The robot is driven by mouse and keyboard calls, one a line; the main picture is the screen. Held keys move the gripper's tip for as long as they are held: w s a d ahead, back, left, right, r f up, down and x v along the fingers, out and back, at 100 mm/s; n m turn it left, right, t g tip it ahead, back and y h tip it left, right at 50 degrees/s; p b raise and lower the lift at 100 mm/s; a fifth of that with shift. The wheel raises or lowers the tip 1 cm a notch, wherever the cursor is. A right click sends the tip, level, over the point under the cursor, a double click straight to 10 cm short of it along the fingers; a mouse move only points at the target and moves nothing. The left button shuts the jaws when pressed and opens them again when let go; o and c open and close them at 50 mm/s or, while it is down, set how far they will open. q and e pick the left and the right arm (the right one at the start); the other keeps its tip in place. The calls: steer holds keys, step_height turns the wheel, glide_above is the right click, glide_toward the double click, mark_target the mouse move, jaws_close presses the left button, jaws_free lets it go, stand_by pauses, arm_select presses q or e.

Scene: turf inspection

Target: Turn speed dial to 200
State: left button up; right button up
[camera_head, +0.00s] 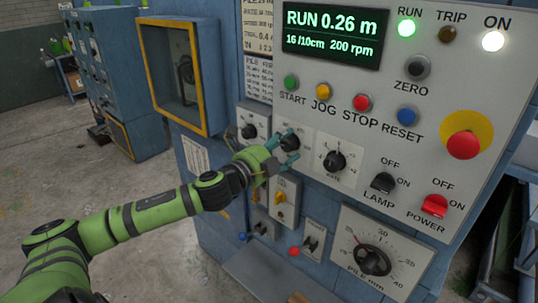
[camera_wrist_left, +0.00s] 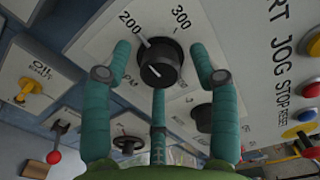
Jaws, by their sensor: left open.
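The speed dial is a black knob (camera_wrist_left: 158,62) on a pale plate, with "200" and "300" printed beside it in the left wrist view. A white mark shows on its face; I cannot tell exactly which number it points at. My left gripper (camera_wrist_left: 160,60) is open, its teal fingers spread around the knob with gaps at the sides. In the head view the left gripper (camera_head: 281,151) is at the panel in front of the dial (camera_head: 289,140), partly covering it. The display (camera_head: 331,33) reads "RUN 0.26 m", "16/10cm", "200 rpm". My right gripper is out of view.
The rate dial (camera_head: 334,160) is just right of the gripper, another black knob (camera_head: 249,131) to its left. Below are a yellow switch (camera_head: 280,196) and a red-tipped lever (camera_head: 294,251). Buttons and a red emergency stop (camera_head: 463,145) are on the panel. An open yellow-framed box (camera_head: 154,21) stands left.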

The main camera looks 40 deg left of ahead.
arm_select(q)
steer(key=s, duration=1.1)
steer(key=shift+s+a, duration=0.35)
steer(key=shift+a, duration=0.1)
stand_by(0.4)
